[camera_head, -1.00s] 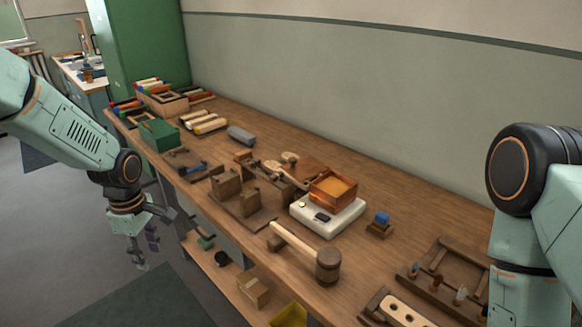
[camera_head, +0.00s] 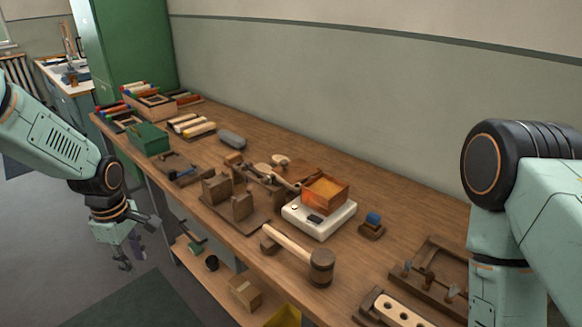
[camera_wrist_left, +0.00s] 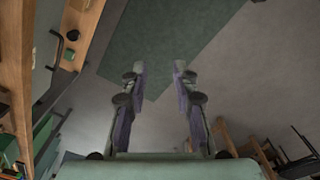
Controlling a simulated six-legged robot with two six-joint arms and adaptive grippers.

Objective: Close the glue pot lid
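The glue pot (camera_head: 331,196) is a square copper-brown box with orange glue showing inside. It sits on a white heater plate (camera_head: 305,221) on the workbench. A brown lid-like panel (camera_head: 305,171) shows at its back left, and the pot's top is uncovered. My left gripper (camera_head: 124,267) hangs beyond the bench's front edge, over the floor, well left of the pot. In the left wrist view it is open and empty, its two fingers (camera_wrist_left: 160,72) apart. My right arm shows at the right, but its gripper is out of frame.
A wooden mallet (camera_head: 318,265) lies in front of the heater. A small block with a blue top (camera_head: 372,222) stands right of it. Wooden jigs (camera_head: 238,208) stand to the left. A green box (camera_head: 149,140) is farther left. The bench behind the pot is clear.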

